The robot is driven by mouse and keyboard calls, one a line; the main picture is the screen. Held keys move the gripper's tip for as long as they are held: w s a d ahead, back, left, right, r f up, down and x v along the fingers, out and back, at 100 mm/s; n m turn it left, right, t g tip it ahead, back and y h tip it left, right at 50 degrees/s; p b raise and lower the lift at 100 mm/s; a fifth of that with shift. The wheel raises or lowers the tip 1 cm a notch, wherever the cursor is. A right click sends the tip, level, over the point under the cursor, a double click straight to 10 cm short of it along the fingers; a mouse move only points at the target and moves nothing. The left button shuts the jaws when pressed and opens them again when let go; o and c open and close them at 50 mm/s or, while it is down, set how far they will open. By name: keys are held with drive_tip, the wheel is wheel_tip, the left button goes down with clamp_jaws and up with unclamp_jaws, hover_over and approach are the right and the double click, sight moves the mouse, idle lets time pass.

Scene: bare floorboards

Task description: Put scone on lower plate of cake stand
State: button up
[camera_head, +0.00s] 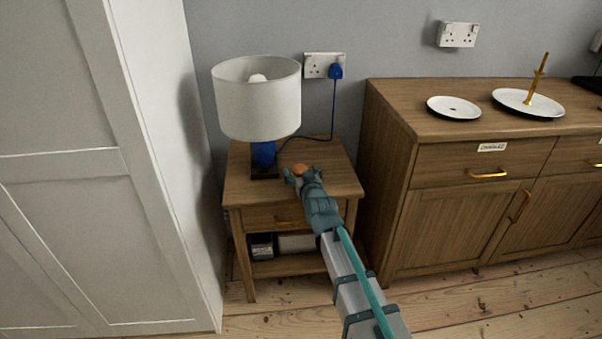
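The scone (299,169), small and orange-brown, is on or just above the top of the bedside table, near its middle. My gripper (298,174) is at the scone, with its dark teal fingers beside and in front of it. I cannot tell whether the fingers press on the scone or stand apart from it. The cake stand is in two parts on the sideboard at the right. A white plate with a dark rim and an upright gold rod (535,80) is the larger plate (510,97). A smaller plate (440,104) with a central hole lies apart to its left.
A lamp (257,105) with a white shade and blue base stands left of my gripper on the bedside table (342,180). Its blue cord runs to a wall socket. The taller wooden sideboard (400,118) has clear room in front of the plates. A white wardrobe (110,190) stands at left.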

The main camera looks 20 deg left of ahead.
drive_tip(key=shift+r, duration=0.1)
drive_tip(key=shift+r, duration=0.15)
drive_tip(key=shift+o, duration=0.5)
drive_tip(key=p+v, duration=0.2)
drive_tip(key=v, duration=1)
drive_tip(key=shift+a, duration=0.1)
